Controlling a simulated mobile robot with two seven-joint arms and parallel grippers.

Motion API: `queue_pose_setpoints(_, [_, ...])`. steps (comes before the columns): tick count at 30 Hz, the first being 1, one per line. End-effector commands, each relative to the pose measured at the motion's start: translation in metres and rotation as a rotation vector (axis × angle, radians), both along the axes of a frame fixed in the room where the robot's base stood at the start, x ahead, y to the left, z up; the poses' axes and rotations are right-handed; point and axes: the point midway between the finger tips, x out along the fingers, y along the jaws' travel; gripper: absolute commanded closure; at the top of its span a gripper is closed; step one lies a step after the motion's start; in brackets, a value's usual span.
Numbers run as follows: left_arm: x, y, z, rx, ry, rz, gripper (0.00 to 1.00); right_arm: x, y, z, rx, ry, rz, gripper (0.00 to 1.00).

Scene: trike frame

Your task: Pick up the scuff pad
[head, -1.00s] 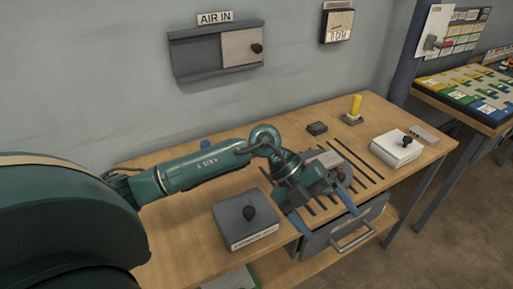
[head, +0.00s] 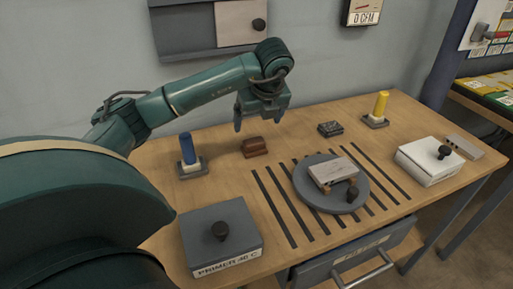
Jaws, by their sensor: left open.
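A small reddish-brown block (head: 255,147), which looks like the scuff pad, lies on the wooden bench near its back edge, right of the blue marker. My left gripper (head: 260,119) is above and slightly behind or over this block, fingers pointing down, open and empty. A gap shows between the fingertips and the block, but its exact depth is hard to tell. My right gripper is not in view.
A blue peg (head: 190,149) and a primer box (head: 221,237) stand left. A round grey plate (head: 302,188) bears a light block (head: 334,170) over slots. A dark block (head: 330,128), yellow peg (head: 381,105) and white box (head: 425,160) are right. A wall panel (head: 182,30) hangs behind.

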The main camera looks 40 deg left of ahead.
Motion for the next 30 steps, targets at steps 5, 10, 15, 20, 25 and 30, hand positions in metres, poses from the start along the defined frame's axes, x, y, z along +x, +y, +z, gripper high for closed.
queue_pose_setpoints(5, [0.005,0.011,-0.031,-0.001,0.003,0.0,0.13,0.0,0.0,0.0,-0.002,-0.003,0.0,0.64])
queue_pose_setpoints(10, [0.008,0.016,-0.043,0.0,0.0,-0.001,0.13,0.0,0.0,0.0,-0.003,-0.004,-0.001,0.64])
queue_pose_setpoints(15, [0.009,0.02,-0.061,0.0,0.004,-0.001,0.13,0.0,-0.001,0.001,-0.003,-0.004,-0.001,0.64])
queue_pose_setpoints(20, [0.013,0.027,-0.083,-0.001,0.002,-0.001,0.13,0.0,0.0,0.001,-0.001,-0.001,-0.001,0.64])
queue_pose_setpoints(25, [0.016,0.03,-0.092,-0.001,-0.001,-0.003,0.13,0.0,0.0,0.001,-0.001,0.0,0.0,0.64])
queue_pose_setpoints(30, [0.016,0.03,-0.092,-0.001,-0.001,-0.003,0.13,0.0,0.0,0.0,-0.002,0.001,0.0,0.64])
